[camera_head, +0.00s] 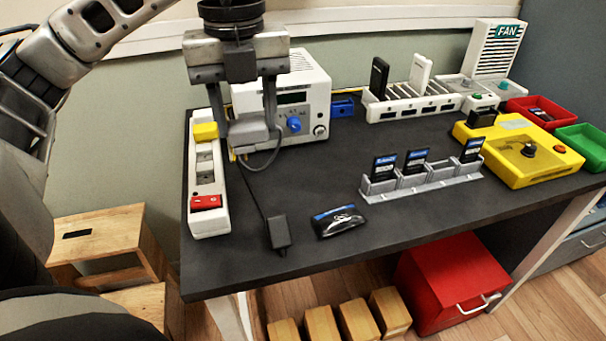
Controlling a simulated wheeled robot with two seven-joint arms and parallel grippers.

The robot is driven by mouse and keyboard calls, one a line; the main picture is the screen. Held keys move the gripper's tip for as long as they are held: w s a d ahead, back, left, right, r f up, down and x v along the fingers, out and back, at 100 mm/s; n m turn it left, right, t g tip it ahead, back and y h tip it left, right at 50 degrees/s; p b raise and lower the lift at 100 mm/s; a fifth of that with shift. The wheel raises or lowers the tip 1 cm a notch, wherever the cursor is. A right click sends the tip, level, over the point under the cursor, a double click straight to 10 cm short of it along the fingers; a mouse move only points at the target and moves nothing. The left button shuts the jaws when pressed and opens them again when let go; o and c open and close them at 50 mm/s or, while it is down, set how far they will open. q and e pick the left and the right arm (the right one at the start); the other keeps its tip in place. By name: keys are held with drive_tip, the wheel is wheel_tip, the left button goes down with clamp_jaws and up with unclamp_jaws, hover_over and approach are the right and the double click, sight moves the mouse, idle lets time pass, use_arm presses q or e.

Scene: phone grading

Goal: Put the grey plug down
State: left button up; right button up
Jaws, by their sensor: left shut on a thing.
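My left gripper (246,124) hangs over the left end of the dark table (330,240), fingers pointing down. It is shut on the grey plug (248,134), which is between its fingertips. A dark cable loops from the plug, and a thin cord runs down to a small black block (279,232) on the table. The white power strip (222,218) lies just left of the plug, with a yellow plug (205,132) at its far end and a red switch (206,202) at its near end. I cannot tell whether the grey plug touches anything below. My right gripper is not in view.
A white instrument (318,95) with a blue knob stands close behind the gripper. A black and blue pouch-like item (338,221) lies near the front edge. A grey card rack (420,184) and a yellow box (530,165) stand to the right. The table's middle is mostly clear.

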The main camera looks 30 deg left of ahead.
use_arm(q)
drive_tip(key=w+f, duration=0.8)
drive_tip(key=w, duration=0.1)
drive_tip(key=w+f, duration=0.4)
drive_tip(key=shift+w+a+f, duration=0.2)
drive_tip(key=shift+w+f, duration=0.05)
drive_tip(key=shift+w, duration=0.15)
drive_tip(key=shift+f, duration=0.2)
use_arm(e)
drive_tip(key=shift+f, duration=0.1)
use_arm(q)
drive_tip(key=shift+f+b, duration=0.6)
drive_tip(key=shift+f, duration=0.05)
drive_tip(key=o, duration=1.1)
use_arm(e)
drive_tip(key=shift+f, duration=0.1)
